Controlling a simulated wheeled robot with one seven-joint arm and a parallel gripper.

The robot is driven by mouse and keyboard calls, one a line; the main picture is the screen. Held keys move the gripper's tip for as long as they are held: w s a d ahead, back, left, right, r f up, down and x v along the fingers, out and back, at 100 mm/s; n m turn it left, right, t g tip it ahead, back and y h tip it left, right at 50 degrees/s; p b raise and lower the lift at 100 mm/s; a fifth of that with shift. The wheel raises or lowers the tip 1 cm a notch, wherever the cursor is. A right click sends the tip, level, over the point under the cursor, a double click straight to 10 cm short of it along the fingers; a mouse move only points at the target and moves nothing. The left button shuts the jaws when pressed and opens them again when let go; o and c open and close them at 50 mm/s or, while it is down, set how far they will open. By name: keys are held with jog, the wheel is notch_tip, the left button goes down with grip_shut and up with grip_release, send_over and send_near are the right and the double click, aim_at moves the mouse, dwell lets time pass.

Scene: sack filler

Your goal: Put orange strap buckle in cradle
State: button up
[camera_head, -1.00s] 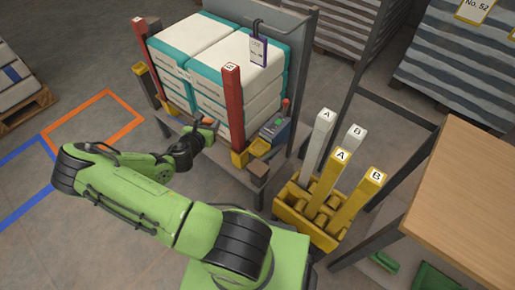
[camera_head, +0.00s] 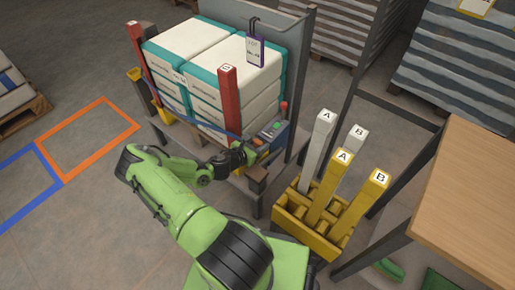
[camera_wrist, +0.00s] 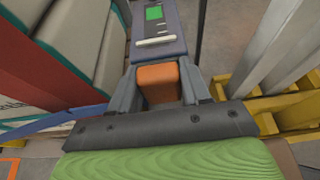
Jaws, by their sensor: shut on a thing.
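My gripper (camera_head: 250,153) is shut on the orange strap buckle (camera_wrist: 157,80), which shows between the two grey fingers in the wrist view (camera_wrist: 160,88). In the head view the gripper is at the right front corner of the sack stack, just beside the foot of the right red post (camera_head: 229,100). A blue strap (camera_head: 205,125) runs from the left across the front of the sacks towards the gripper. It also shows at the left in the wrist view (camera_wrist: 58,119). The cradle cannot be clearly told apart; a yellow block (camera_head: 262,144) is partly hidden behind the gripper.
A grey-blue control box (camera_head: 272,132) with a green screen stands right beyond the gripper. The white and teal sacks (camera_head: 255,95) are close on the left. A yellow rack (camera_head: 310,222) of white and yellow posts stands to the right.

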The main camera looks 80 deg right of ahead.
jog(key=shift+f, duration=0.1)
jog(key=shift+f, duration=0.15)
jog(key=o, duration=1.1)
jog(key=shift+o, duration=0.2)
jog(key=shift+r, duration=0.3)
jog(key=p+v, duration=0.3)
jog(key=v, duration=0.9)
jog(key=shift+w+f, duration=0.1)
